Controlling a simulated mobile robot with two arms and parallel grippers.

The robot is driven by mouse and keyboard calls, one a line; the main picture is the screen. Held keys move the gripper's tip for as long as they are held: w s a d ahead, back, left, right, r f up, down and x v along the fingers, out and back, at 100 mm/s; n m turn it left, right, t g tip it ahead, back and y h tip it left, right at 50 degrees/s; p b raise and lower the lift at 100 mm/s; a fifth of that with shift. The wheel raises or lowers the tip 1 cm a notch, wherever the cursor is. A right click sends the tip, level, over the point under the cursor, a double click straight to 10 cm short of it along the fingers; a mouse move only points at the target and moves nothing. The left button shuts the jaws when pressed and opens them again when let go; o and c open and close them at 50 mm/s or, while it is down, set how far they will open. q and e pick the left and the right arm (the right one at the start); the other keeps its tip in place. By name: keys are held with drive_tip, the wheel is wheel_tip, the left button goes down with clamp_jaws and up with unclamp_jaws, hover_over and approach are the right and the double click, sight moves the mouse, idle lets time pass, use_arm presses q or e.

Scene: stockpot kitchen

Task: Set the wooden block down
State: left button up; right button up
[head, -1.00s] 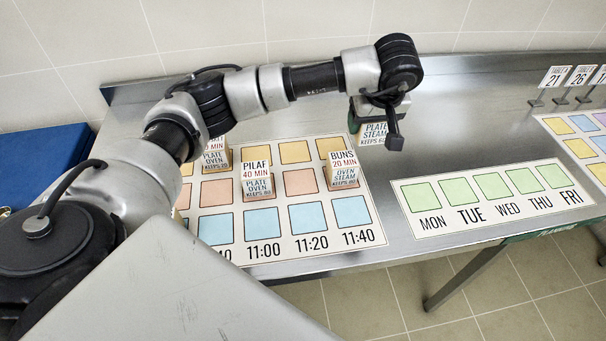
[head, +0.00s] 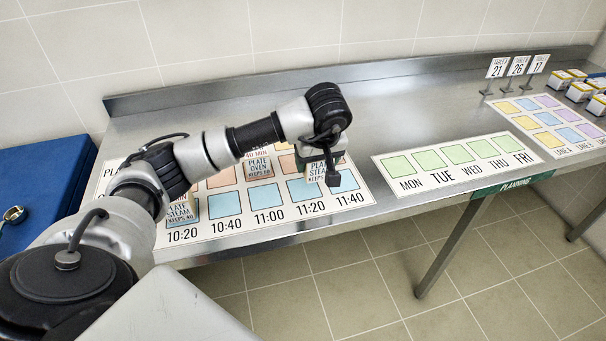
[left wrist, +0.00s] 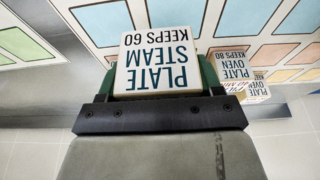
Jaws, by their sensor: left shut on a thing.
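My left gripper (head: 321,158) is shut on a wooden block (head: 319,173) with a white face reading PLATE STEAM KEEPS 60. In the head view it is over the right part of the timed board (head: 240,236), around the 11:20 and 11:40 columns. In the left wrist view the block (left wrist: 157,66) sits between the green fingers, its lettering upside down. Blue squares show beyond it. I cannot tell whether its underside touches the board. My right gripper is not in view.
A PLATE OVEN block (head: 258,166) stands left of the held block, and a PLATE STEAM block (head: 182,213) stands near 10:20. The weekday board (head: 455,160) lies to the right, with number signs (head: 517,66) behind. The counter's front edge is close.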

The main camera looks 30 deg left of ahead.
sight(303, 187)
use_arm(q)
drive_tip(key=shift+s+a+f, duration=0.2)
drive_tip(key=shift+a+f, duration=0.15)
drive_tip(key=shift+a, duration=0.3)
drive_tip(key=shift+s+a+f, duration=0.2)
drive_tip(key=shift+a+f, duration=0.15)
drive_tip(key=shift+a, duration=0.25)
drive_tip(key=shift+a+f, duration=0.15)
drive_tip(key=shift+f, duration=0.05)
wheel_tip(303, 187, down, 3)
drive_tip(key=shift+f+p, duration=0.15)
drive_tip(key=shift+p, duration=0.35)
drive_tip(key=shift+f, duration=0.4)
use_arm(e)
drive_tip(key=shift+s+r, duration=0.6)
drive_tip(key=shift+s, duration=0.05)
use_arm(q)
drive_tip(key=shift+f, duration=0.1)
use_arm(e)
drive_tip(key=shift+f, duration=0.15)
use_arm(q)
drive_tip(key=o, duration=1)
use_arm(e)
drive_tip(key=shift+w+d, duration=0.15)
